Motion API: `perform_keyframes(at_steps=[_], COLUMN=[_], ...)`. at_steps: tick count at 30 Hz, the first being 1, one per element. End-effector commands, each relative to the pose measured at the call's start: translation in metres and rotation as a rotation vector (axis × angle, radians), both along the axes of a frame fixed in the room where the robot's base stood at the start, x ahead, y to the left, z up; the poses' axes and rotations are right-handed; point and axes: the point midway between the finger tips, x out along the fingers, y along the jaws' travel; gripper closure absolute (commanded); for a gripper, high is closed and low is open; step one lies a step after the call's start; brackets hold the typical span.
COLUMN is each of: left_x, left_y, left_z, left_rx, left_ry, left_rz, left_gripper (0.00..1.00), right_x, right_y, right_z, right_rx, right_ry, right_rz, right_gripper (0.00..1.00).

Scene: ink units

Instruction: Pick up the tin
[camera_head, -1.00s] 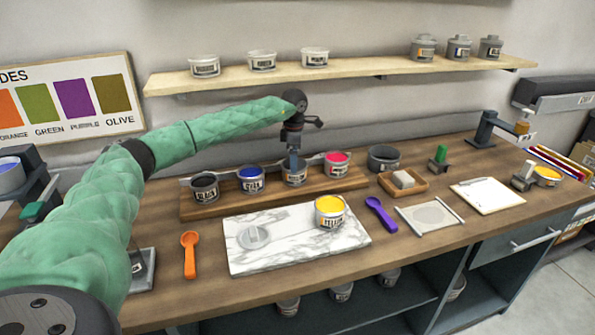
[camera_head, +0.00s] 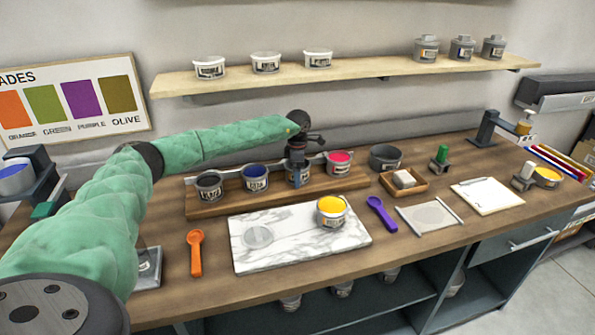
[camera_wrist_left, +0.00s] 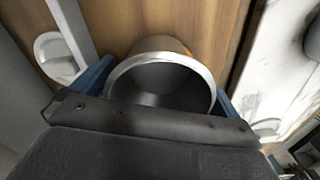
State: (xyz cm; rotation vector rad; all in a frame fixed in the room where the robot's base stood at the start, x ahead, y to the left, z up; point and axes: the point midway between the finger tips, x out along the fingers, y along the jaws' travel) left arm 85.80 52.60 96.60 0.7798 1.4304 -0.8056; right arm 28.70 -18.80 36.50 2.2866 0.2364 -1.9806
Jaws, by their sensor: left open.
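A tin (camera_head: 305,176) stands in the row on the wooden rack, between the blue and the pink tin, partly hidden by my left gripper (camera_head: 297,172). In the left wrist view the tin (camera_wrist_left: 206,77) shows a round metal rim and a dark grey inside. My left gripper (camera_wrist_left: 158,92) is open there, with one blue finger on each side of the tin. I cannot tell whether the fingers touch it. My right gripper is not in view.
On the same rack (camera_head: 230,208) stand a black tin (camera_head: 209,186), a blue tin (camera_head: 255,178) and a pink tin (camera_head: 339,163). In front is a marble slab (camera_head: 290,248) with a yellow tin (camera_head: 331,211). A shelf (camera_head: 350,76) with several tins hangs above.

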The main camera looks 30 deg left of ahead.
Motion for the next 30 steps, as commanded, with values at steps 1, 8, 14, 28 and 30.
perform_keyframes(at_steps=[1, 8, 14, 28, 30], left_x=[0.0000, 0.0000, 0.0000, 0.0005, 0.0006], left_y=[0.0000, 0.0003, 0.0003, 0.0004, 0.0005], left_z=[-0.0008, -0.0015, -0.0013, 0.0022, 0.0058], left_rx=[0.000, 0.000, 0.000, 0.000, 0.000], left_ry=[0.000, 0.000, 0.000, -0.002, -0.002], left_rz=[0.000, 0.000, 0.001, 0.001, 0.001], left_gripper=[0.00, 0.02, 0.41, 0.61, 0.61], right_x=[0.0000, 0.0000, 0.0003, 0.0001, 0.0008], right_y=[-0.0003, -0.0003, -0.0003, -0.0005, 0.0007], right_z=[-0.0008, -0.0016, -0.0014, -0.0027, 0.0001], right_rx=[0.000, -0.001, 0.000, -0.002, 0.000], right_ry=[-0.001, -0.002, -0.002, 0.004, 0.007], right_rz=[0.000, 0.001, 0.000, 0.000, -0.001], right_gripper=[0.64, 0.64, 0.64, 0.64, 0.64])
